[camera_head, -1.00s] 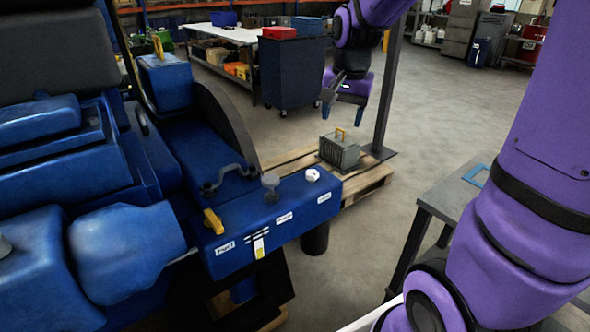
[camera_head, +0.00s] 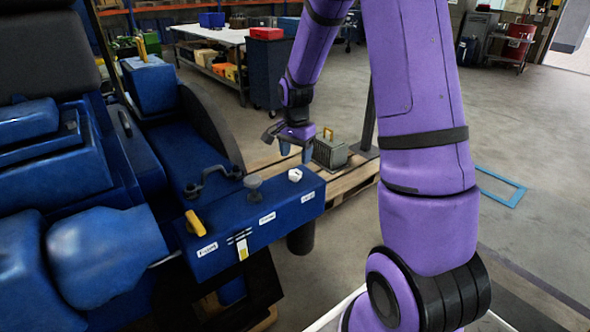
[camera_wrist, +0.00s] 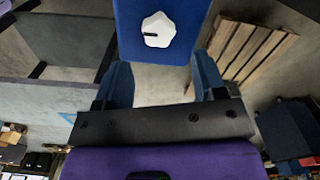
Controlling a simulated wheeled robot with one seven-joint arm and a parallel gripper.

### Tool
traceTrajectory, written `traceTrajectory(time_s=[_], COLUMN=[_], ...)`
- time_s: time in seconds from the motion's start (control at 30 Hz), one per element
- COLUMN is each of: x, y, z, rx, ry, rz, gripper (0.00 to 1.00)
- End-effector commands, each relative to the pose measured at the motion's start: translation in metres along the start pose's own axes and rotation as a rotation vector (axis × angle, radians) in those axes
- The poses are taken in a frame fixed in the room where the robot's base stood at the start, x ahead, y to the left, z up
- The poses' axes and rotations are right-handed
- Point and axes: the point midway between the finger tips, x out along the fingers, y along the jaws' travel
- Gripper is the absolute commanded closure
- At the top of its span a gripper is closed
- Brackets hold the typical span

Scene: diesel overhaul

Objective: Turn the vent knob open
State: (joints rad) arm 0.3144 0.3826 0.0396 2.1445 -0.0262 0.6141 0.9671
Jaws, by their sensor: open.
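A white lobed knob (camera_head: 295,174) sits on top of the blue box (camera_head: 225,212), near its right end; a label below it is too blurred to read surely. In the wrist view the white knob (camera_wrist: 159,30) shows a dark mark on its left side. My gripper (camera_head: 289,147) is open and empty, just behind and above the knob. In the wrist view my gripper (camera_wrist: 162,78) has its fingers apart, with the knob beyond the fingertips, roughly centred between them and not touched.
A yellow lever (camera_head: 195,223) and a grey round knob (camera_head: 253,183) are also on the box. A wooden pallet (camera_head: 350,184) with a grey-green case (camera_head: 330,153) lies behind the box. Open floor is at the right.

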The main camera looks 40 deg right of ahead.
Motion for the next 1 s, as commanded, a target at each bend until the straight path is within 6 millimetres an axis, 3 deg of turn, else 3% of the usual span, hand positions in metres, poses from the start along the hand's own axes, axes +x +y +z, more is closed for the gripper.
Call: traceTrajectory(time_s=[0.1, 0.33, 0.77, 0.9, 1.0], x=[0.022, 0.049, 0.057, 0.057, 0.057], y=[0.001, 0.0, 0.0, 0.0, 0.0], z=[0.001, 0.001, 0.001, 0.001, 0.001], rx=[0.0, -0.001, -0.001, -0.001, -0.001], ry=[-0.003, -0.001, 0.0, 0.0, 0.0], rz=[0.004, 0.001, -0.001, -0.001, -0.001], gripper=[0.36, 0.36, 0.36, 0.68, 0.85])
